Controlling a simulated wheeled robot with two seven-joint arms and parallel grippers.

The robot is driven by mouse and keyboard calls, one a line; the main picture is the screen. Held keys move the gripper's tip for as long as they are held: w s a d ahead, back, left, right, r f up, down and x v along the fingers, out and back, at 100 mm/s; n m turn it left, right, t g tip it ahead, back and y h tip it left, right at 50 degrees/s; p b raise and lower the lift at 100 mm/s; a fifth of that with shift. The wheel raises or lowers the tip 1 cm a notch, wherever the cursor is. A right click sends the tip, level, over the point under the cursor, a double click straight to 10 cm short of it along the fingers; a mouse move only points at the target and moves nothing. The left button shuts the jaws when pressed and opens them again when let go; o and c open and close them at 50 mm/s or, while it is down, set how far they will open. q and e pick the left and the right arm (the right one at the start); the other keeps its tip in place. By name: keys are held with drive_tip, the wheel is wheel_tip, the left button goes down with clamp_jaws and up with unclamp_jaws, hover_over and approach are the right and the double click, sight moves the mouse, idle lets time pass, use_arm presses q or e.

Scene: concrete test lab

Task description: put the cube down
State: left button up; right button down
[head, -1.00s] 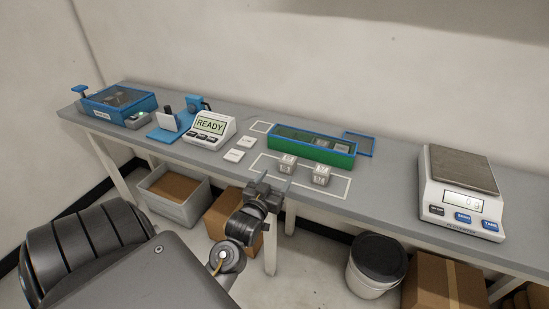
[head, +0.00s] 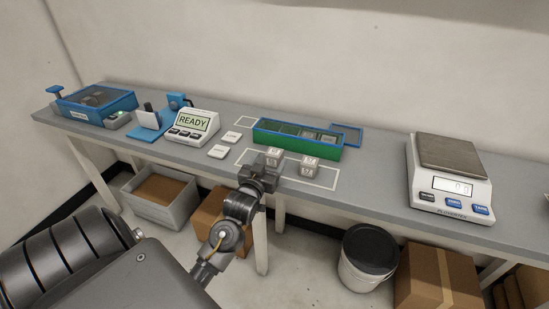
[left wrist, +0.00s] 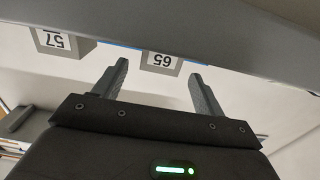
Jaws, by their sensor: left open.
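Two small grey cubes stand in the white-outlined area at the table's front edge. The left one (head: 274,156) is right behind my left gripper (head: 263,169), which partly hides its lower part. The other cube (head: 309,166) stands a little to its right. In the left wrist view, the cube marked 65 (left wrist: 161,62) shows upside down just beyond and between the spread fingertips of the gripper (left wrist: 160,70). The cube marked 57 (left wrist: 65,43) is to its left there. The jaws are open and hold nothing. My right gripper is not in view.
A green and blue bin (head: 297,139) with items in it stands behind the cubes. A READY display (head: 192,125) and white cards (head: 218,152) are to the left. A scale (head: 449,180) stands to the right, with bare table (head: 378,174) before it.

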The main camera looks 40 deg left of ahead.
sight(274, 152)
use_arm(q)
drive_tip(key=shift+w+r, duration=0.15)
drive_tip(key=p+x, duration=0.1)
drive_tip(key=x, duration=0.4)
drive_tip(key=c, duration=1.3)
drive_tip(key=shift+c, duration=0.2)
drive_tip(key=shift+r, duration=0.55)
drive_tip(key=s+d+r, duration=0.8)
drive_tip(key=s+r, duration=0.3)
drive_tip(key=r, duration=0.1)
drive_tip(key=d+f+m+h, duration=0.2)
drive_tip(key=d+f+h, duration=0.1)
drive_tip(key=d, duration=0.4)
drive_tip(key=d+f+m+t+h, duration=0.1)
drive_tip(key=d+f+h, duration=0.1)
drive_tip(key=d, duration=0.6)
drive_tip(key=shift+s+d+f+m+h, duration=0.15)
drive_tip(key=shift+s+f+m+h, duration=0.15)
drive_tip(key=shift+f+m+h, duration=0.15)
